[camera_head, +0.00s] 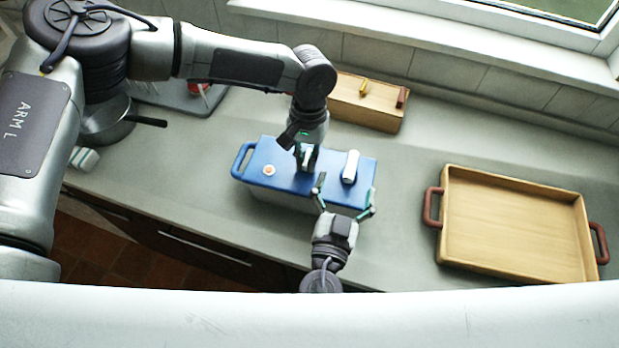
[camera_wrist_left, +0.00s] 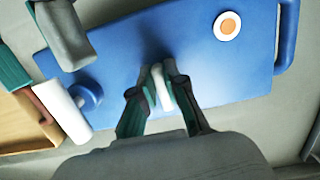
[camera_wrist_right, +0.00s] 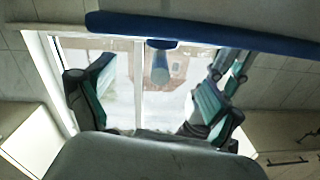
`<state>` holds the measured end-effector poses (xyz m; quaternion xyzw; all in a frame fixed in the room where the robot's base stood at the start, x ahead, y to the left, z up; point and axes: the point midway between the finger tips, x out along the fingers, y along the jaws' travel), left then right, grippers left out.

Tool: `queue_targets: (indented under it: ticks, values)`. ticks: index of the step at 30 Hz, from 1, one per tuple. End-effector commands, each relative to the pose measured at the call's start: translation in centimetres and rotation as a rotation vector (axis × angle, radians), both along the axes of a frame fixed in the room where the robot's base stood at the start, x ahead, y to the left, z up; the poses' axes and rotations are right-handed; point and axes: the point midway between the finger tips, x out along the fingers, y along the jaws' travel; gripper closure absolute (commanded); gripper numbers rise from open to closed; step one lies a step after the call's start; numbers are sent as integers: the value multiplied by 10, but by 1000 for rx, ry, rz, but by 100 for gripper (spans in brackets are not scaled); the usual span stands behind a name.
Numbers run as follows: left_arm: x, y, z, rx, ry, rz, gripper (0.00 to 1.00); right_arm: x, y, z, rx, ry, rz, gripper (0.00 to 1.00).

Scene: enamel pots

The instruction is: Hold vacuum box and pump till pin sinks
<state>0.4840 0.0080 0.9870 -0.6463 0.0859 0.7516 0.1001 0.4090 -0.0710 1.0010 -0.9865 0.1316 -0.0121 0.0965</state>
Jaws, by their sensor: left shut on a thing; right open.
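The vacuum box (camera_head: 316,180) has a blue top with a blue side handle and stands on the counter. A round white-and-orange pin (camera_head: 268,170) sits near its left end and also shows in the left wrist view (camera_wrist_left: 228,26). A white cylindrical pump grip (camera_head: 350,167) stands near its right end. My left gripper (camera_head: 306,158) is shut on a small pale grip (camera_wrist_left: 160,85) on the lid's middle. My right gripper (camera_head: 346,197) is open at the box's front right edge, fingers apart. In the right wrist view, the blue edge (camera_wrist_right: 210,35) crosses above its fingers.
A wooden tray (camera_head: 515,225) with brown handles lies to the right. A wooden block (camera_head: 365,105) with yellow and brown pieces stands behind the box. A dark pan (camera_head: 105,122) and a grey board (camera_head: 180,97) are at the left. Counter between box and tray is clear.

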Motion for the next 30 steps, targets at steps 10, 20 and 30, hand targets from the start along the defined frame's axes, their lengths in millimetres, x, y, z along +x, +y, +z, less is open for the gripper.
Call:
queue_targets:
  ticks: [10,20,30]
  values:
    - [0,0,1,-1,-1,0,100,-14,4,-1,0,3,2,8]
    - [0,0,1,-1,-1,0,100,-80,22,-1,-1,4,3,8]
    - [0,0,1,-1,-1,0,100,-115,31,0,-1,0,0,8]
